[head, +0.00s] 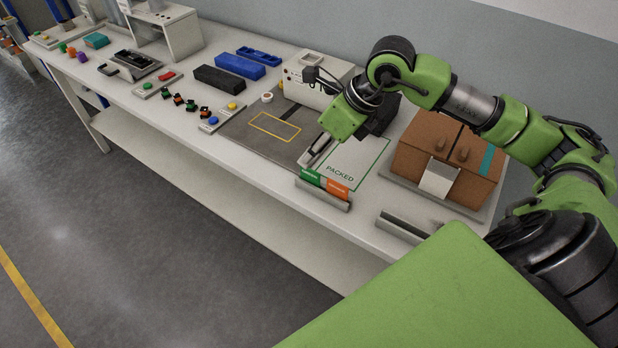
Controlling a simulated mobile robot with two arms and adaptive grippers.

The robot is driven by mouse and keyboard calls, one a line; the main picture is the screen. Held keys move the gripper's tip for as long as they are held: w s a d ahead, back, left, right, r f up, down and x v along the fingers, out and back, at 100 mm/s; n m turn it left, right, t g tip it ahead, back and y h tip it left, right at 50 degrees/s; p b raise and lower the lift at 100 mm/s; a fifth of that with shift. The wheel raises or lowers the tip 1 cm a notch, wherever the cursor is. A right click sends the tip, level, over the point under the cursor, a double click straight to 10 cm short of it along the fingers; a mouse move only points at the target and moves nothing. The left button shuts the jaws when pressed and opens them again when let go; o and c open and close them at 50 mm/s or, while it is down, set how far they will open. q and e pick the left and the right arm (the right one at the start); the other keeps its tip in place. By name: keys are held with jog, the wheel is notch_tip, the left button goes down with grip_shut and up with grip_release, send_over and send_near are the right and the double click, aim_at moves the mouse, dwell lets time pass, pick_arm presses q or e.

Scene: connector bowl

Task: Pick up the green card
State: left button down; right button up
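The green card (310,177) stands in a grey holder (322,198) at the front edge of the table, left of an orange card (335,189). My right gripper (308,163) points down just above and behind the green card, with its fingertips close to the card's top edge. I cannot tell whether the fingertips touch the card, or whether they are apart or together. My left gripper is not in view.
A mat marked PACKED (352,160) lies behind the cards. A brown carton (425,150) stands to the right, and a dark mat with a yellow outline (262,138) lies to the left. A white device (300,82) stands behind.

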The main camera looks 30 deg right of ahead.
jog(key=h, duration=0.2)
send_near(310, 169)
jog(key=p+x, duration=0.2)
jog(key=x, duration=0.3)
jog(key=shift+s+f, duration=0.15)
jog(key=shift+f, duration=0.05)
jog(key=shift+a+f+p, duration=0.1)
jog(key=shift+f+p, duration=0.05)
jog(key=shift+p, duration=0.25)
jog(key=p+x, duration=0.2)
jog(key=x, duration=0.2)
jog(key=shift+w, duration=0.3)
jog(key=shift+w+f, duration=0.15)
jog(key=shift+f, duration=0.25)
grip_shut()
